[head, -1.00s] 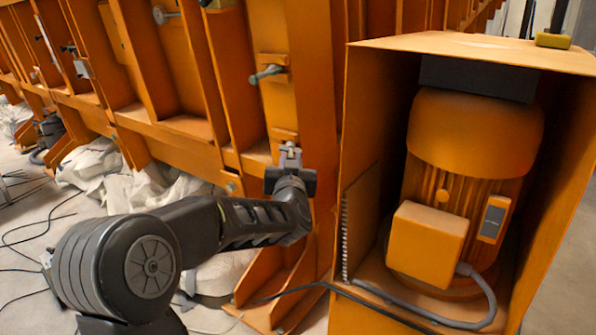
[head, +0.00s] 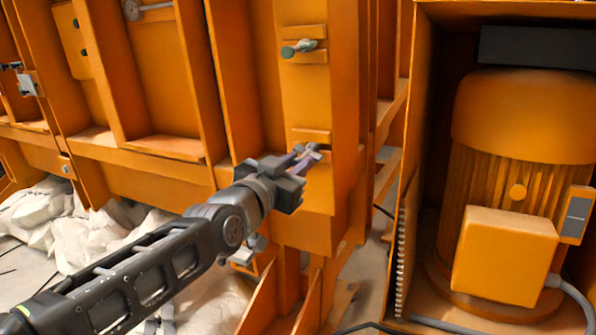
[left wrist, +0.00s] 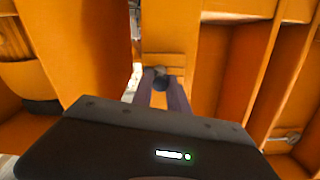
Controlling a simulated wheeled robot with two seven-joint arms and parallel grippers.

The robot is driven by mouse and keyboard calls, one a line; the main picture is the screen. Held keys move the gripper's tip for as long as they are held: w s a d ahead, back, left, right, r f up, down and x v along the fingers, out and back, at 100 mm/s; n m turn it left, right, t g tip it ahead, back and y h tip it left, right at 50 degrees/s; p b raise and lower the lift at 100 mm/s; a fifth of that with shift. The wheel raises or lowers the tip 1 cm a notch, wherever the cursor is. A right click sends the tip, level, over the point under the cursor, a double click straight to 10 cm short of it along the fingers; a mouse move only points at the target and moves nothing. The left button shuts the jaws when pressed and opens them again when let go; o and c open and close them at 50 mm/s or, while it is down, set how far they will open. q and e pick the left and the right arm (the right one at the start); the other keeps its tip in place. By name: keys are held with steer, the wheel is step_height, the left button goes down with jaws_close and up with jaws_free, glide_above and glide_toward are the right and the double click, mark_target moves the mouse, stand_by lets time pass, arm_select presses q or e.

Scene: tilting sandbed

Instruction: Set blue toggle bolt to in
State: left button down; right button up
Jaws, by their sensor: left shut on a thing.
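The blue toggle bolt (left wrist: 160,82) sits on an orange bracket of the upright frame post and shows as a small dark-blue knob in the left wrist view. My left gripper (head: 306,157) is shut on it, with one finger on each side of the knob. The lower bracket (head: 311,135) shows just above the fingertips in the head view. The fingers hide most of the bolt, and I cannot tell how far in it is. My right gripper is not in view.
A second toggle bolt with a green handle (head: 298,49) sticks out higher on the same post. An orange motor (head: 520,130) stands in an open housing on the right. White sacks (head: 85,240) lie below the frame on the left.

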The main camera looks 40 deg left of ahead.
arm_select(q)
steer(key=shift+a+r, duration=0.1)
steer(key=c, duration=1.3)
jaws_free()
steer(key=shift+s, duration=0.1)
steer(key=p+v, duration=0.1)
steer(key=v, duration=0.6)
steer(key=shift+s, duration=0.3)
